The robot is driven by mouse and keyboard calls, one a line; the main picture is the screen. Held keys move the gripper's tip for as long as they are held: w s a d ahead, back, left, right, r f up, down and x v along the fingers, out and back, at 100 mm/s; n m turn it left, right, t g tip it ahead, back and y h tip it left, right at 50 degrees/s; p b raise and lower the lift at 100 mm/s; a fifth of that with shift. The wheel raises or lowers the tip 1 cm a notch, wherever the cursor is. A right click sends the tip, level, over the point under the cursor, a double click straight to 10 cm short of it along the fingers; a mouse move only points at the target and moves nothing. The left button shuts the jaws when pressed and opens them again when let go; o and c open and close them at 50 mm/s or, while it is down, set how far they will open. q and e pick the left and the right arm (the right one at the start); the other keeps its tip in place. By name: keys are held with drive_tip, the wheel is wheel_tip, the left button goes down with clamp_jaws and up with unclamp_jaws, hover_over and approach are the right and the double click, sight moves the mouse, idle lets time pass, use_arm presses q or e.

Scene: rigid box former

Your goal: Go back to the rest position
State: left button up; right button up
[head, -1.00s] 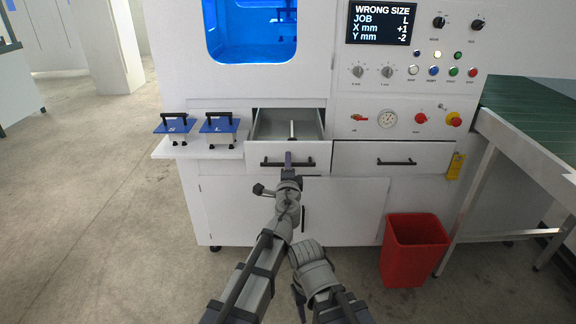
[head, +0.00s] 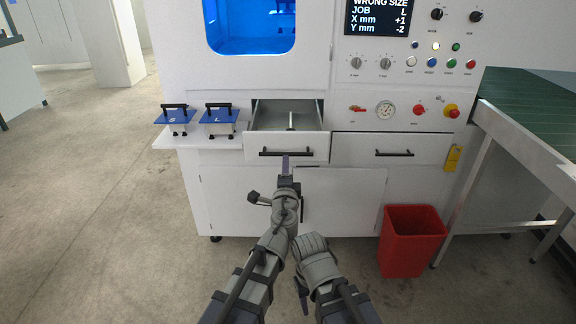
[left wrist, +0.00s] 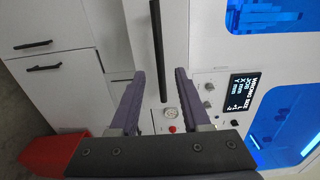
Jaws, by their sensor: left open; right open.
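My left gripper (head: 286,166) is open and empty, just in front of the pulled-out drawer (head: 286,143). In the left wrist view its two fingers (left wrist: 159,75) are spread wide, with the dark drawer handle (left wrist: 158,45) ahead in the gap between them; I see no contact. The same handle (head: 287,153) shows just above the fingertips in the head view. My right gripper (head: 301,288) is low in the head view, folded close beside the left arm and mostly hidden behind its own wrist. I see nothing held there.
The open drawer holds a pale upright part (head: 291,121). Two blue handled plates (head: 174,116) (head: 219,115) stand on a white side shelf. A shut drawer (head: 392,149) is to the right. A red bin (head: 411,241) and green-topped conveyor (head: 530,105) stand right. Floor at left is clear.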

use_arm(q)
drive_tip(key=s+a+f+n+g+y, duration=0.35)
drive_tip(key=a+f+n, duration=0.3)
drive_tip(key=a, duration=0.25)
drive_tip(key=s+a+f+n+g+y, duration=0.3)
drive_tip(key=s+a+f+n+g, duration=0.15)
drive_tip(key=a+f+n, duration=0.35)
drive_tip(key=s+d+f+n+g+h, duration=0.1)
drive_tip(key=s+f+n+g+h, duration=0.2)
drive_tip(key=s, duration=0.4)
drive_tip(key=s+f+n+g+h, duration=0.1)
drive_tip(key=s+f+g+h, duration=0.25)
drive_tip(key=s+g, duration=0.35)
drive_tip(key=s+d+r+m+p, duration=0.2)
drive_tip(key=d+r+p, duration=0.4)
drive_tip(key=r+p, duration=0.6)
drive_tip(key=s+d+r+m+y+p, duration=0.1)
drive_tip(key=s+d+r+p, duration=0.4)
drive_tip(key=r+p, duration=0.7)
drive_tip(key=shift+d+r+m+p, duration=0.25)
drive_tip(key=shift+d+m+p, duration=0.2)
drive_tip(key=shift+m+p, duration=0.25)
